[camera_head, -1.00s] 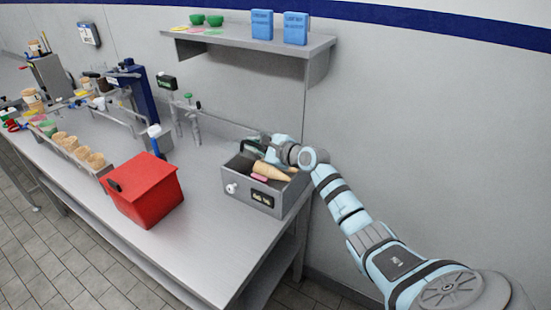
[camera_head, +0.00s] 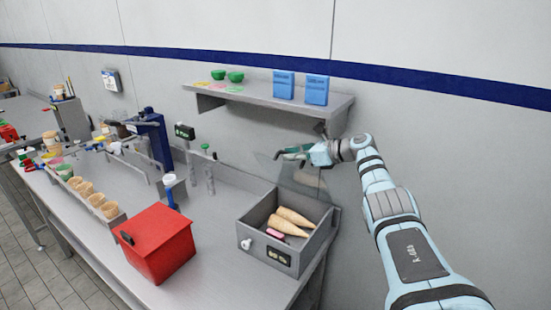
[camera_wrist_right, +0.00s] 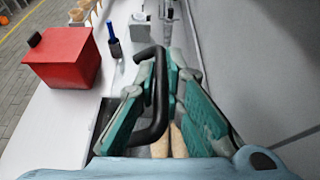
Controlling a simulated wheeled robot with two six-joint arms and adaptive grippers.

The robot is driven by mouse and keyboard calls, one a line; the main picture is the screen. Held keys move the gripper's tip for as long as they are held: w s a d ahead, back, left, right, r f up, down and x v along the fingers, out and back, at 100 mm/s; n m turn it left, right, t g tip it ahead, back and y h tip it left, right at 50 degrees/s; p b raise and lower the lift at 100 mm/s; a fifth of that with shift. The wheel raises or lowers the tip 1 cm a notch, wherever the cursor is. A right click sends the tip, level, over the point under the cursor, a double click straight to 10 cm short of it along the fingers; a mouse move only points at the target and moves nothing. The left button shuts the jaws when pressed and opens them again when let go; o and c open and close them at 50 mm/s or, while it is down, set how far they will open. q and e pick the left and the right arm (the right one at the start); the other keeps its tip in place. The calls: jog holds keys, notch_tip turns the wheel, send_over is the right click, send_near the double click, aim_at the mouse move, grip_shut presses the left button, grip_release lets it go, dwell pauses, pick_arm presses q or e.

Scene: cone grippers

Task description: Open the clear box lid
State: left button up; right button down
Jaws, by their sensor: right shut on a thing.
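The grey metal box (camera_head: 258,222) stands at the right end of the bench. Its clear lid (camera_head: 303,184) shows faintly as a see-through panel, tilted up behind the box. My right gripper (camera_head: 283,156) is raised above the box's back side, below the wall shelf. In the right wrist view its teal fingers (camera_wrist_right: 168,75) are shut on the black lid handle (camera_wrist_right: 157,105). Ice cream cones (camera_head: 292,219) and a pink item (camera_head: 275,233) lie in the uncovered box. The lid's exact edges are hard to see. My left gripper is not in view.
A red box (camera_head: 160,243) stands left of the grey box, also in the right wrist view (camera_wrist_right: 62,58). The wall shelf (camera_head: 280,103) with blue cartons (camera_head: 316,90) and green bowls is close above my right gripper. A rack of cones (camera_head: 95,200) stands farther left.

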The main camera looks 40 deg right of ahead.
jog(key=shift+d, duration=0.1)
dwell(0.3)
jog(key=c, duration=2)
grip_release()
jog(key=shift+o, duration=0.2)
jog(key=shift+w, duration=0.25)
jog(key=shift+f, duration=0.1)
